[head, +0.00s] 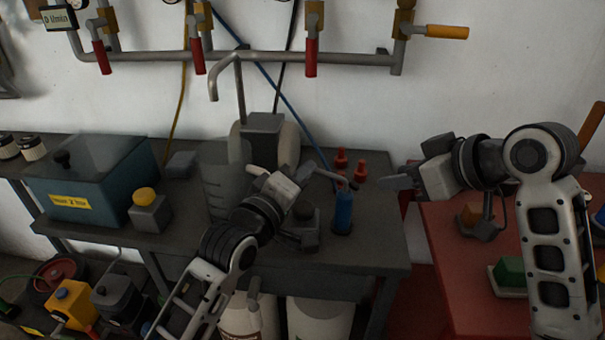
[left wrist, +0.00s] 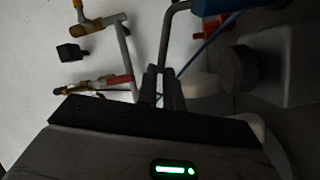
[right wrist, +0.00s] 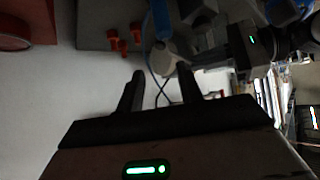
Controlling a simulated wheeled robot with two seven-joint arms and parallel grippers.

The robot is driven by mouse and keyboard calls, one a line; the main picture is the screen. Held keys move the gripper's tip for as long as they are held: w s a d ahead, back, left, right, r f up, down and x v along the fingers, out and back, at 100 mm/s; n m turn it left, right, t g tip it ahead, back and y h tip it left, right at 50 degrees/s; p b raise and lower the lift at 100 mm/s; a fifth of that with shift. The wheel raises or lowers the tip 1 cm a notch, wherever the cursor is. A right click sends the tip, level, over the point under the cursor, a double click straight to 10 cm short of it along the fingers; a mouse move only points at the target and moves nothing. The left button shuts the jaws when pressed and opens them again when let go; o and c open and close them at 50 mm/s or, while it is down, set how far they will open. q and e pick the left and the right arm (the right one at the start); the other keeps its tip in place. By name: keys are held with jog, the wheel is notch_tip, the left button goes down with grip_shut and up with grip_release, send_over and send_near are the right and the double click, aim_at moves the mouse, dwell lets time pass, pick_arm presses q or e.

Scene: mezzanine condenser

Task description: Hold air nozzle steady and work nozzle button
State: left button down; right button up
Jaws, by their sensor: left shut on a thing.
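The air nozzle (head: 344,212) has a blue handle and a thin bent grey tube at its top, above the dark bench. My left gripper (head: 305,175) is shut on the tube; in the left wrist view the tube (left wrist: 165,42) runs between the fingers (left wrist: 164,88) and bends toward the blue handle (left wrist: 212,22). My right gripper (head: 394,181) is to the right of the nozzle, apart from it, pointing left. In the right wrist view its fingers (right wrist: 160,92) are spread and empty, with the blue handle (right wrist: 161,20) beyond them. I cannot make out the button clearly.
A clear measuring jug (head: 222,178), a grey-blue tank (head: 95,178) and a yellow-capped container (head: 149,212) stand on the bench (head: 375,250) to the left. A red table (head: 440,235) is at right. Pipes with red valve handles (head: 311,57) line the wall.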

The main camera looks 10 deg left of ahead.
grip_shut()
dwell(1.6)
